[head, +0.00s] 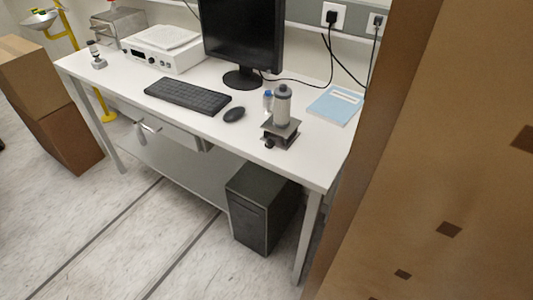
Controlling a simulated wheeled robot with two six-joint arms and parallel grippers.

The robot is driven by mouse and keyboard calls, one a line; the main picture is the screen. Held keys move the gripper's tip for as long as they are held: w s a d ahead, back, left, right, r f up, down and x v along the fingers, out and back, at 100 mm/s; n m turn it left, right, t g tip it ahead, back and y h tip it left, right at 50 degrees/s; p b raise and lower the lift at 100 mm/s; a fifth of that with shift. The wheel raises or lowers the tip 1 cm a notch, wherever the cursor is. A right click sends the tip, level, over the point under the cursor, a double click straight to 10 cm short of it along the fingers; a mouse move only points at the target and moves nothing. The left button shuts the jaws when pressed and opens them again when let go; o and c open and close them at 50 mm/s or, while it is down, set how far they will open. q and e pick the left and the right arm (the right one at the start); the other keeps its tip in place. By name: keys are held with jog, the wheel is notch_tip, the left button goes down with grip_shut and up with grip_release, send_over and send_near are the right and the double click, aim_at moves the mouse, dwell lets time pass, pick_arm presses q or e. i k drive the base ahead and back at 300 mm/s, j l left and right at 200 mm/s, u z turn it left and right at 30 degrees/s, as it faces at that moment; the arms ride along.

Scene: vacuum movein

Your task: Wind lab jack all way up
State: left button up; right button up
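A small dark lab jack (281,133) stands on the white table, right of the mouse. Its top plate looks low, close above its base, though the mechanism is too small to make out. A dark knob (269,145) shows at its front left. A grey cylinder with a dark cap (282,106) stands upright on the jack. Neither of my grippers is in view.
The white table (318,165) also holds a keyboard (187,96), mouse (234,114), monitor (243,42), small blue-capped bottle (267,99) and blue notebook (335,105). A black computer case (262,208) stands below. A large brown cardboard surface (440,150) fills the right side.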

aim_at(269, 144)
jog(key=j+z, duration=0.15)
jog(key=z, duration=1.45)
jog(key=j+z, duration=0.35)
jog(key=k+j+z, duration=0.15)
jog(key=j+z, duration=0.2)
jog(key=k+j+z, duration=0.15)
jog(key=j+z, duration=0.2)
jog(key=k+j+z, duration=0.4)
jog(key=j+z, duration=0.25)
jog(key=l, duration=0.05)
